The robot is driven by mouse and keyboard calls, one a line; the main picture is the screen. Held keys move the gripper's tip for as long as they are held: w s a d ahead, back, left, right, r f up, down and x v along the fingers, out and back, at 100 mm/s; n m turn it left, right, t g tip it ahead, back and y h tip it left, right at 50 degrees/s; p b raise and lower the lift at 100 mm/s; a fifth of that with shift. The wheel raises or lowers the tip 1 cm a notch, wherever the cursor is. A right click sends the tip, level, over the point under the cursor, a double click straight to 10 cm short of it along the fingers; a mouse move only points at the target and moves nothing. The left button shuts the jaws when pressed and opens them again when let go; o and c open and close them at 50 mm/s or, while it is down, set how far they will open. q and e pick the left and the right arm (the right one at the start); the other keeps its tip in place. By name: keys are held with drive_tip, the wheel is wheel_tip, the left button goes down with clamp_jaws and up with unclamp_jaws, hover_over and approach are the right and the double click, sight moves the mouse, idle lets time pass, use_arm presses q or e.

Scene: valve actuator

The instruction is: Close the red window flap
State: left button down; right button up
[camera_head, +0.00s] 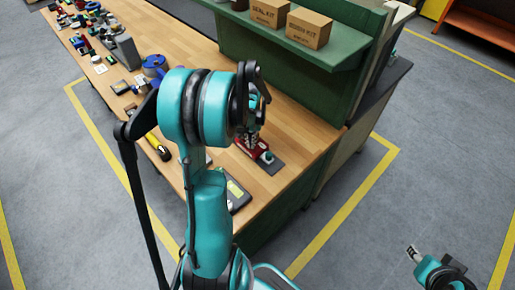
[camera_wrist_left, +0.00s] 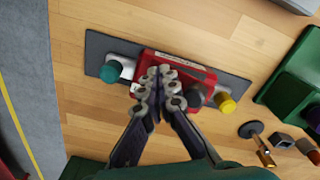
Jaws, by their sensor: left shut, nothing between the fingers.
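A red valve actuator (camera_head: 255,149) sits on a dark grey plate (camera_head: 273,167) near the table's right end. In the left wrist view the red housing (camera_wrist_left: 195,72) has a pale label along its far edge, a teal knob (camera_wrist_left: 111,72) at left, and dark and yellow knobs at right. My left gripper (camera_wrist_left: 160,88) is shut and empty, its fingertips over the housing's near left part. They hide part of it; I cannot tell whether they touch, nor the flap's position. In the head view my left gripper (camera_head: 252,138) points down at it. My right gripper (camera_head: 411,252) is far off at lower right.
The wooden table (camera_head: 290,95) holds many tools and parts toward its far left. A green shelf (camera_head: 300,45) with two cardboard boxes stands behind the actuator. In the left wrist view a green block (camera_wrist_left: 295,80) and small metal parts lie to the right.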

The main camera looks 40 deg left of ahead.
use_arm(q)
drive_tip(key=shift+w+a, duration=0.1)
drive_tip(key=shift+a, duration=1.35)
drive_tip(key=shift+r, duration=0.1)
drive_tip(key=shift+r+p, duration=2.3)
drive_tip(key=shift+r, duration=1.15)
